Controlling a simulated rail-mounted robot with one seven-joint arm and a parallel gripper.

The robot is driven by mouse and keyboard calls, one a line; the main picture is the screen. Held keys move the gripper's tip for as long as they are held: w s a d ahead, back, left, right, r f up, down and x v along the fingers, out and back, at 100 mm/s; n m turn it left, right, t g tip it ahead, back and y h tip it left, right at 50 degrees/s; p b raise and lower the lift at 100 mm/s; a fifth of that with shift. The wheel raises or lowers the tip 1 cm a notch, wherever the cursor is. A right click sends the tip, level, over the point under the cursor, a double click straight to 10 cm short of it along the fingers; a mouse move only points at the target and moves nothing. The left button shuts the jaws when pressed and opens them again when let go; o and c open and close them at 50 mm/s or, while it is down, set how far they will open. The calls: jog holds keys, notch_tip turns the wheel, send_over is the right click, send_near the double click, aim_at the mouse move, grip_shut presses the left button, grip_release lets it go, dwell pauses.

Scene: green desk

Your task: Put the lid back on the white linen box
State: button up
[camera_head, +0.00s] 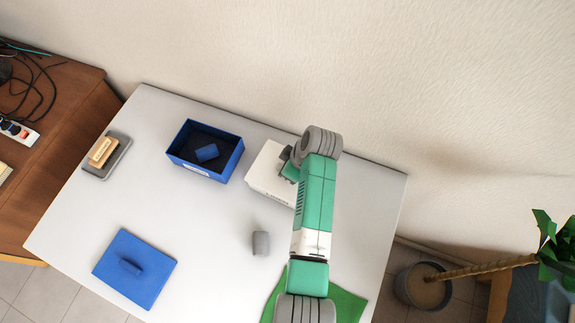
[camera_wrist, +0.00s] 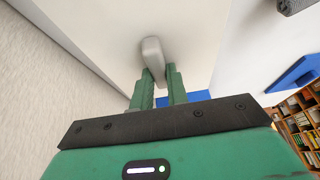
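The white linen box (camera_head: 268,172) stands at the back of the desk, right of the blue box. The handle rises from a broad white surface, the white lid (camera_wrist: 190,35). Whether the lid is seated on the box or slightly above it cannot be told.
An open blue box (camera_head: 229,160) holding a small blue item (camera_head: 207,152) stands close on the left.

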jog(key=o, duration=0.5)
jog(key=shift+r, duration=0.1)
jog(key=p+v, duration=0.2)
jog(key=v, duration=0.5)
jog(key=shift+s+d+r, duration=0.1)
jog(key=shift+d+r, duration=0.05)
jog(key=shift+r, duration=0.1)
